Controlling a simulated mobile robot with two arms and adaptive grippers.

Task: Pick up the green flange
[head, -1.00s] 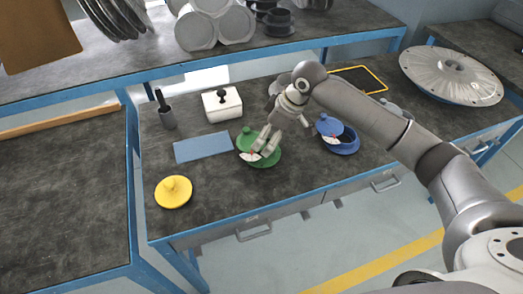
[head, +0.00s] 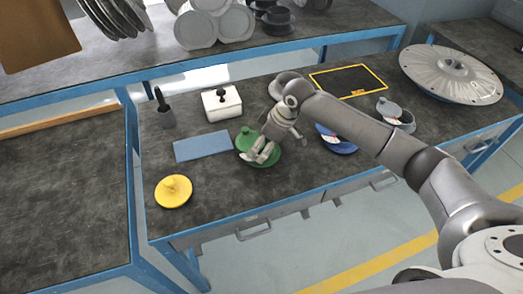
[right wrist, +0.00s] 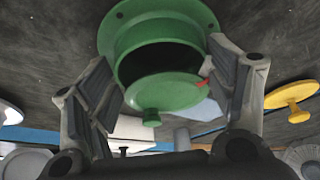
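The green flange (head: 245,140) stands on the dark bench top. The right wrist view shows it as a round rimmed base with a wide hub (right wrist: 150,42) and a tilted green knobbed lid (right wrist: 165,95) at its opening. A small red and white mark shows near the lid's right edge. My right gripper (head: 263,155) is over the flange and hides part of it. In the right wrist view its two fingers (right wrist: 163,62) are spread on either side of the flange. The right finger looks close to it; contact cannot be told. My left gripper is not in view.
A blue flange (head: 345,147) and a grey one (head: 395,113) stand to the right. A yellow knobbed disc (head: 173,191), blue mat (head: 202,147), white box (head: 221,103) and dark holder (head: 166,119) lie left. A yellow-framed mat (head: 347,80) and large silver disc (head: 451,74) are farther back.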

